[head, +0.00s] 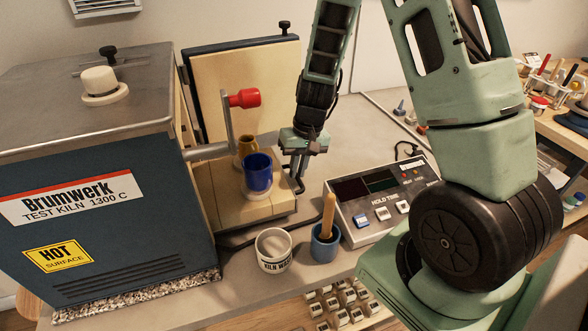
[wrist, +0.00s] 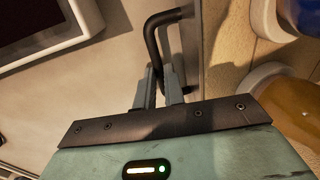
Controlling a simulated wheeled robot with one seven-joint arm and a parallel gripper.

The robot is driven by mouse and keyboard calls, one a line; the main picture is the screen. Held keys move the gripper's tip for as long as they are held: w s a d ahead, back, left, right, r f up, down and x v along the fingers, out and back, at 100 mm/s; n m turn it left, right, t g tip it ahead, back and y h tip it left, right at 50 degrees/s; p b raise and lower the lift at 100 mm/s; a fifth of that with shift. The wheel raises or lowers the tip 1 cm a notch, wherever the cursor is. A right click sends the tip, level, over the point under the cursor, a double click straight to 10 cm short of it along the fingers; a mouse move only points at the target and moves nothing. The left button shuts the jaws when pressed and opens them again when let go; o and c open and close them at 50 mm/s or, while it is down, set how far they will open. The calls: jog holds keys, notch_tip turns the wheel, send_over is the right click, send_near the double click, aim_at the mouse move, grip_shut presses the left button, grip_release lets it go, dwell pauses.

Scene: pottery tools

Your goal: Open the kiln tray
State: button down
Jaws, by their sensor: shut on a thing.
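The kiln tray (head: 212,203) is a pale slab on the right side of the blue kiln (head: 110,210), projecting from it at bench level. A blue mug (head: 257,171) and an ochre mug (head: 245,147) stand on it. In the wrist view the tray's edge (wrist: 224,82) runs along the right, with a dark bar handle (wrist: 150,38) beside it. My gripper (head: 296,166) is at the tray's right side. Its fingers (wrist: 160,85) are shut on the handle; the exact contact is partly hidden in the head view.
A control box (head: 375,200) stands right of the tray. A white labelled cup (head: 273,250) and a blue pot (head: 325,243) with a wooden stick stand in front. A red-knobbed lever (head: 243,98) rises over the tray. An upright panel (head: 240,90) stands behind.

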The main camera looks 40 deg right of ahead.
jog(key=c, duration=1.5)
grip_release()
jog(key=shift+r, duration=0.15)
jog(key=d+r, duration=0.1)
jog(key=r, duration=0.4)
jog(key=d+r, duration=0.1)
jog(key=r, duration=0.5)
jog(key=s+d+r, duration=0.1)
jog(key=r, duration=0.5)
jog(key=shift+f, duration=0.1)
